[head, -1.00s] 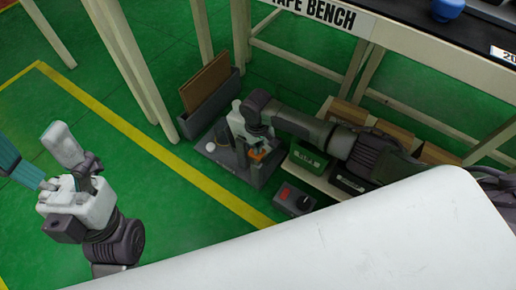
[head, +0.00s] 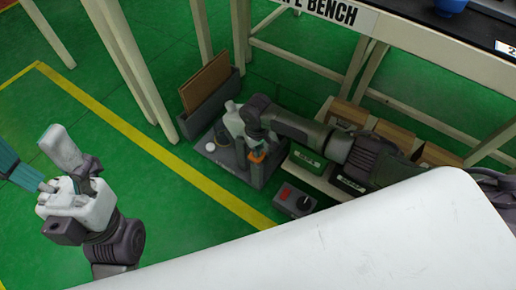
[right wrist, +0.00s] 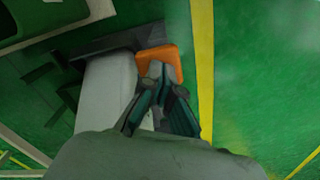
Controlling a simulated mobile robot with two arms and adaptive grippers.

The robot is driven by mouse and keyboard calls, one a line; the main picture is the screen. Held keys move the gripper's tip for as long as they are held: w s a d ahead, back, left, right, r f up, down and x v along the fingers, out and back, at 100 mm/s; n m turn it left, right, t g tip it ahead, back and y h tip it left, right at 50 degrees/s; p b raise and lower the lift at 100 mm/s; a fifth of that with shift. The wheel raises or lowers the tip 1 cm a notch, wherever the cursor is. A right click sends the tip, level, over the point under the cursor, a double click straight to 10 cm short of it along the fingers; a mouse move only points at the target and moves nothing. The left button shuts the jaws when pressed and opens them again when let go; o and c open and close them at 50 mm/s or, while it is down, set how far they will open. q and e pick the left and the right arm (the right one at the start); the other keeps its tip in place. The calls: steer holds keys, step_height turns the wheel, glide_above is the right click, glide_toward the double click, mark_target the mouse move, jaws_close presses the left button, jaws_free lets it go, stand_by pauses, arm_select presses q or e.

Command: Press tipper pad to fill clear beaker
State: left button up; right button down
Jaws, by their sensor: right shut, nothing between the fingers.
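A dark grey tipper device (head: 228,173) stands on the green floor under the bench. Its orange pad (head: 258,156) shows below my right wrist, and again in the right wrist view (right wrist: 160,62). My right gripper (right wrist: 156,72) is shut and empty, with its fingertips over the orange pad. I cannot tell whether they touch it. A small white round thing (head: 211,147) lies on the left of the device. I cannot make out the clear beaker. My left gripper (head: 22,172) is at the left edge, far from the device, with its fingers partly cut off.
A grey bin with a brown board (head: 206,82) stands behind the device. A green box (head: 307,160) and a control box with a red part and a knob (head: 294,200) are to its right. Bench legs (head: 240,35) rise close behind. The floor on the left is clear.

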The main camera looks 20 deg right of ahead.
mark_target(258, 159)
steer(key=shift+s+f, duration=0.1)
steer(key=shift+f, duration=0.3)
steer(key=shift+f+b, duration=0.45)
steer(key=shift+f, duration=0.5)
steer(key=shift+s, duration=0.1)
steer(key=shift+f+b, duration=0.5)
steer(key=shift+f, duration=0.8)
steer(key=shift+d, duration=0.1)
stand_by(5.2)
